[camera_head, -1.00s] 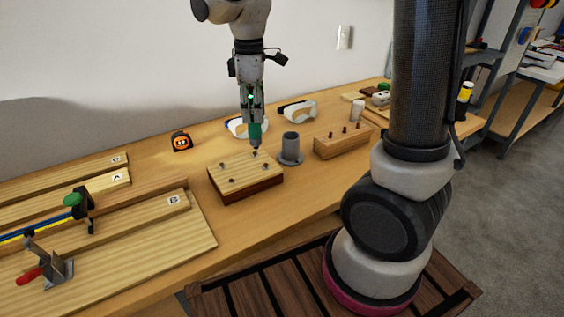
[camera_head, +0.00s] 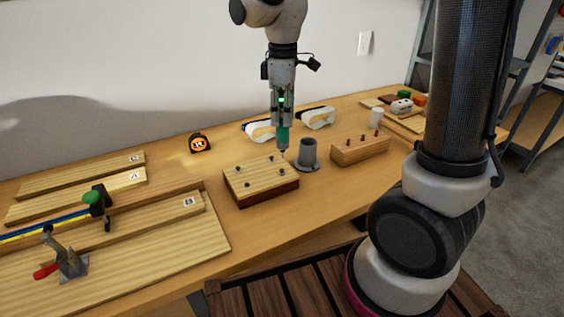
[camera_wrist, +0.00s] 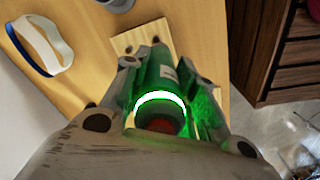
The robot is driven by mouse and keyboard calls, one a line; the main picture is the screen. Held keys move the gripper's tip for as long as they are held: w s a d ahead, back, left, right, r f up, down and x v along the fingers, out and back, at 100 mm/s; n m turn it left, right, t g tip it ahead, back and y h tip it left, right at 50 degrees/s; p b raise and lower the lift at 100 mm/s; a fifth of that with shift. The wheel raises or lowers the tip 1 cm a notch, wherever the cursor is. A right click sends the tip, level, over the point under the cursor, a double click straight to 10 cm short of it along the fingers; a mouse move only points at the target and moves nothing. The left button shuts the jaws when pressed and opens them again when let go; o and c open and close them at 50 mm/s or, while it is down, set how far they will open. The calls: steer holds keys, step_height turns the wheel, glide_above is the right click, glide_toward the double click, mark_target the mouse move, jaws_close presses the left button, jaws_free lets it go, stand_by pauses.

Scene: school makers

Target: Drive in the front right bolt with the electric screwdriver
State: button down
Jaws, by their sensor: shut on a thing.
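My gripper (camera_head: 282,118) is shut on the green electric screwdriver (camera_head: 283,136), which hangs upright with its bit pointing down. The screwdriver also shows in the wrist view (camera_wrist: 160,75) between the fingers, with a glowing green ring. The light wooden block (camera_head: 259,179) on a dark base lies below, with bolts at its corners. The front right bolt (camera_head: 281,172) stands near the right edge. The bit tip is above the block's back right edge in the picture, to the right of the back right bolt (camera_head: 270,158); its height above the block is hard to tell.
A grey cylindrical stand (camera_head: 307,154) is close to the right of the block. A wooden rack (camera_head: 358,152) with dark pegs stands farther right. White goggles (camera_head: 318,117) and a tape measure (camera_head: 200,143) lie behind. Boards and a clamp (camera_head: 68,262) occupy the left.

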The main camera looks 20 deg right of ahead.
mark_target(282, 125)
steer(key=shift+w+f, duration=0.25)
steer(key=shift+f, duration=0.8)
steer(key=shift+w+f, duration=0.2)
steer(key=shift+f, duration=0.8)
